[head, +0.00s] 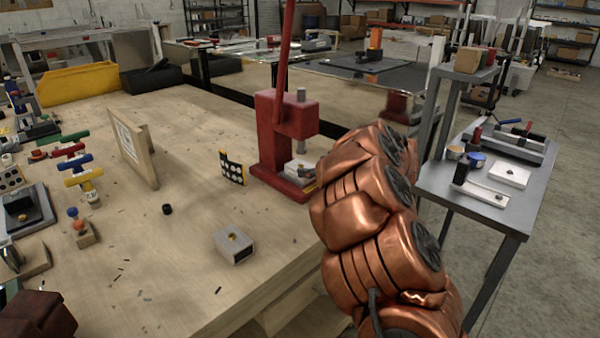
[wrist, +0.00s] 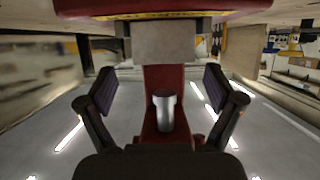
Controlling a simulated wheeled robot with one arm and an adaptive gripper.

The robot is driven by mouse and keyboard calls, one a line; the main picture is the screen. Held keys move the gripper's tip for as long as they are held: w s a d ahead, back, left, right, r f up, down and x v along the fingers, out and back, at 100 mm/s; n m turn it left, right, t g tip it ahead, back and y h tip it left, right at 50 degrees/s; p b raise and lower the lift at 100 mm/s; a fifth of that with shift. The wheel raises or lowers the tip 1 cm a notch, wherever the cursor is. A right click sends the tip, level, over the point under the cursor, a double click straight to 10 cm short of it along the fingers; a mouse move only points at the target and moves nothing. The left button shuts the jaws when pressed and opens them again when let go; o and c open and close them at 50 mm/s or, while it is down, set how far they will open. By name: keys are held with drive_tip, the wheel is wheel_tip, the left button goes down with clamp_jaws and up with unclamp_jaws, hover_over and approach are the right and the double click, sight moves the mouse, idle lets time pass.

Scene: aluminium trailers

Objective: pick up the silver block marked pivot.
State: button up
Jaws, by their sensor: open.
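Several silver blocks show in the head view, and I cannot read a pivot mark on any. Another silver block (head: 300,167) sits on the base of the red press (head: 285,125). A flat pale block (head: 509,175) lies on the grey side table. My gripper (wrist: 160,88) is open in the wrist view, its two dark fingers apart and empty. Ahead between them, in an apparently upside-down picture, are a grey block (wrist: 165,42) and the red press. My gripper is hidden in the head view.
A wooden bench (head: 190,120) carries an upright board (head: 133,150), a dotted card (head: 232,168), a small black cylinder (head: 167,209) and coloured tools at left. The grey side table (head: 470,195) stands to the right of my copper arm. The bench's middle is mostly clear.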

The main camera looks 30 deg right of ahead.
sight(302, 166)
drive_tip(key=shift+a+x, duration=0.15)
drive_tip(key=shift+x, duration=1.25)
drive_tip(key=shift+a+x, duration=0.15)
drive_tip(key=shift+x, duration=1.25)
drive_tip(key=shift+s+d+r, duration=0.1)
drive_tip(key=c, duration=1.7)
drive_tip(key=shift+o, duration=0.2)
drive_tip(key=shift+r, duration=0.1)
